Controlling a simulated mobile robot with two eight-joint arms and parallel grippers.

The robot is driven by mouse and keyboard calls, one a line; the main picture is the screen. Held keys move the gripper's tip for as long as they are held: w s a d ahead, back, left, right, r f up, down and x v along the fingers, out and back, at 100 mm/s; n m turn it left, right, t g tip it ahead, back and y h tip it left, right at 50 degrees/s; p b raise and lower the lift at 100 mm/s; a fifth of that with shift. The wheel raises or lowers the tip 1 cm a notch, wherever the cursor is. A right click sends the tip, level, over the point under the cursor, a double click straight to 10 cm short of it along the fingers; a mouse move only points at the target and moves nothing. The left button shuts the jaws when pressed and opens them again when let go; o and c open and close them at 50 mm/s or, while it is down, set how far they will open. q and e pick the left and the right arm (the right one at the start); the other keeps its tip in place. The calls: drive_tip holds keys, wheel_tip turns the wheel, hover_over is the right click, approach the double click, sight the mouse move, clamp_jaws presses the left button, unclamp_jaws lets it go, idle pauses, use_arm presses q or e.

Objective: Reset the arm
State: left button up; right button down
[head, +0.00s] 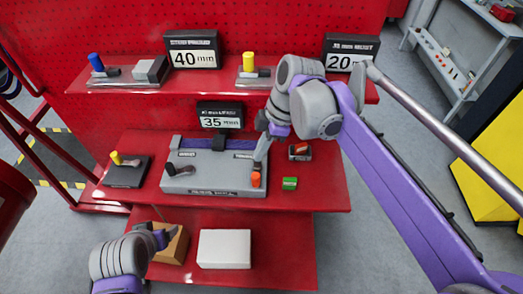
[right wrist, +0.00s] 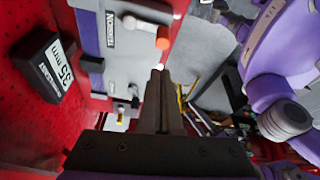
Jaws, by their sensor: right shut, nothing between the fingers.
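A grey actuator unit (head: 213,183) with a dark strap and purple band along its back lies on the red middle shelf. It has a small lever at its left and an orange-tipped handle (head: 256,180) at its right. My right gripper (head: 262,150) is shut and empty just above the unit's right end. In the right wrist view, the shut fingers (right wrist: 159,78) point toward the orange tip (right wrist: 163,43), with a gap that I cannot judge. My left gripper (head: 166,236) is low at the left, beside a brown box; its finger opening is unclear.
A yellow-knobbed lever block (head: 125,172) stands left of the unit. A green block (head: 289,184) and a red-black item (head: 300,151) lie to its right. The brown box (head: 172,246) and a white box (head: 224,249) sit on the lower shelf. A "35 mm" sign (head: 220,115) stands behind.

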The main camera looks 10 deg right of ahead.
drive_tip(key=shift+s, duration=0.1)
drive_tip(key=s+d+f+m+t+h, duration=0.2)
drive_tip(key=s+f+m, duration=0.3)
drive_tip(key=m, duration=0.3)
drive_tip(key=s+d+f+m+t+h, duration=0.1)
drive_tip(key=s+d+f+m+t, duration=0.3)
drive_tip(key=m, duration=0.4)
wheel_tip(320, 180, down, 2)
drive_tip(key=shift+s+d+f+m+h, duration=0.1)
drive_tip(key=shift+s+d+m+h, duration=0.25)
drive_tip(key=shift+s+d, duration=0.35)
drive_tip(key=shift+w, duration=0.1)
